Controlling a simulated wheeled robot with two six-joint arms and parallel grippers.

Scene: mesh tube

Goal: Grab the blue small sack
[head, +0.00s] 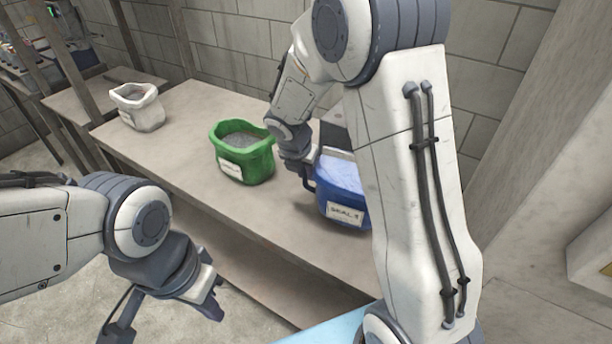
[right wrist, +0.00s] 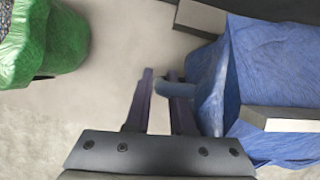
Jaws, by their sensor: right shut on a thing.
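The blue small sack (head: 328,203) stands on the table, with a pale label on its front and light blue contents. My right gripper (head: 308,183) is at the sack's left side and partly hidden by its own wrist. In the right wrist view, the fingers (right wrist: 163,98) are on a blue loop at the side of the blue sack (right wrist: 275,75) and shut on it. My left gripper (head: 211,302) hangs in front of the table, apart from the sacks; its jaw gap is not clear.
A green sack (head: 245,165) with grey contents stands left of the blue one and shows in the right wrist view (right wrist: 45,45). A white sack (head: 138,107) stands further left. The long table (head: 185,150) has free room between sacks. A block wall (head: 225,45) is behind.

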